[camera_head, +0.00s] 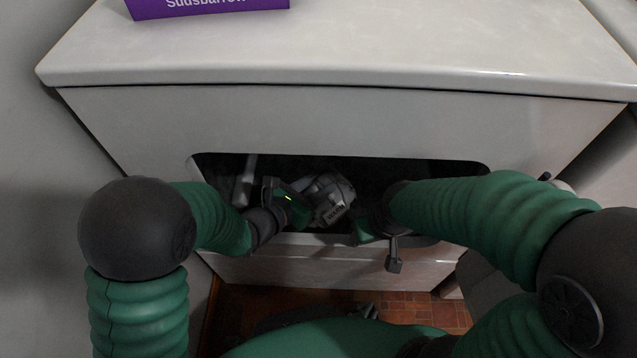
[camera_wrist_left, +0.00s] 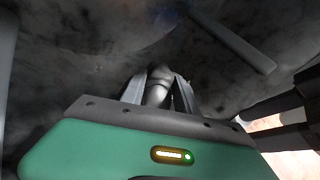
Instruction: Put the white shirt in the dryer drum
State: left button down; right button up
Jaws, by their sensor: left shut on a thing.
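The dryer drum (camera_head: 219,172) is the dark space behind the wide opening in the white front panel; its mottled grey wall (camera_wrist_left: 70,60) fills most of the left wrist view. My left gripper (camera_head: 303,208) is inside the opening. In the left wrist view, its fingers (camera_wrist_left: 157,92) are shut on a small greyish-white bunch, which looks like the white shirt (camera_wrist_left: 158,82).
The white machine top (camera_head: 330,55) overhangs the opening, with a purple box (camera_head: 210,8) at its back edge. The opening's lower lip (camera_head: 300,240) lies close under both wrists. A raised bar (camera_wrist_left: 232,40) runs along the drum wall. Brown tiled floor (camera_head: 240,310) shows below.

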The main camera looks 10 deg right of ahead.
pick_arm(q)
jog(key=shift+a+f, duration=0.25)
jog(key=shift+a, duration=0.15)
pick_arm(e)
jog(key=shift+a+f, duration=0.25)
jog(key=shift+a, duration=0.1)
pick_arm(q)
jog(key=c, duration=1.3)
grip_release()
jog(key=o, duration=0.4)
jog(key=shift+d, duration=0.2)
pick_arm(e)
jog(key=shift+d, duration=0.15)
